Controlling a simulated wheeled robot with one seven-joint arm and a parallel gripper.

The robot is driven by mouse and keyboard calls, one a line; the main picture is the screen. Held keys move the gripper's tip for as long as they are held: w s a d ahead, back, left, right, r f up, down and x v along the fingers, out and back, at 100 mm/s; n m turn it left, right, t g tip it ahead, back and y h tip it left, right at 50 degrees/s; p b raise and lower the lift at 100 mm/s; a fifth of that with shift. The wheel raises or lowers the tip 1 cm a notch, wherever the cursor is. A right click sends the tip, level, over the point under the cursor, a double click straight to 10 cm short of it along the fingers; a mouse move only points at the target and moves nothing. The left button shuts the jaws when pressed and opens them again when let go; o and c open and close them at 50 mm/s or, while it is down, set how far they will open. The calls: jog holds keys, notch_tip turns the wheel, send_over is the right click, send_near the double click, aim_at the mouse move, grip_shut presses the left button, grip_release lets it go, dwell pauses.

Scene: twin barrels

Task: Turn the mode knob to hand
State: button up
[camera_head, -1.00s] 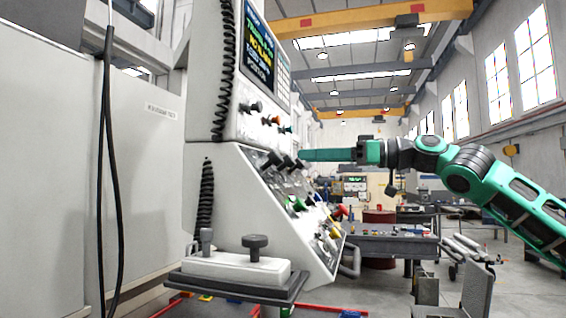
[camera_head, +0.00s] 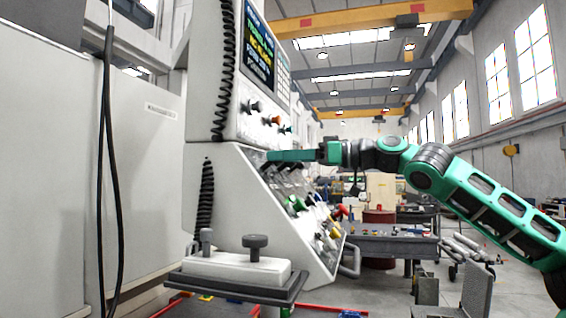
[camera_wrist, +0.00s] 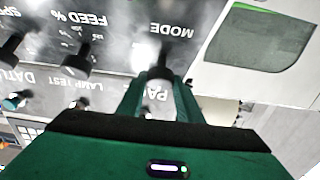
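The mode knob (camera_wrist: 160,74) is a dark knob below the upside-down word MODE in the wrist view. The green fingers of my gripper (camera_wrist: 158,84) stand apart with the knob at their tips, and panel lettering shows through the gap. I cannot tell whether either finger touches the knob. The knob's pointer setting and its hand mark are not readable. In the head view my gripper (camera_head: 270,156) reaches left to the upper part of the sloped control panel (camera_head: 248,190), and hides the knob there.
More dark knobs stand on the panel beside my gripper, including the one by the FEED % label (camera_wrist: 76,60). Coloured buttons (camera_head: 298,204) sit lower on the slope. The screen housing (camera_head: 262,50) rises above. A workbench (camera_head: 390,240) stands behind, to the right.

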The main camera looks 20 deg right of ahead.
jog(key=shift+c, duration=1.4)
jog(key=shift+d, duration=0.1)
jog(key=shift+m, duration=0.4)
jog(key=shift+s+a+r+m+t+h, duration=0.1)
jog(key=shift+m+t+h, duration=0.55)
jog(key=shift+m+h, duration=1.3)
jog(key=shift+s+a+r+m+t+h, duration=0.1)
jog(key=shift+m+t+h, duration=0.75)
jog(key=shift+m, duration=2)
jog(key=shift+a+r+m+t+h, duration=0.1)
jog(key=shift+m+t+h, duration=0.3)
jog(key=shift+m+h, duration=1.65)
jog(key=shift+m, duration=0.65)
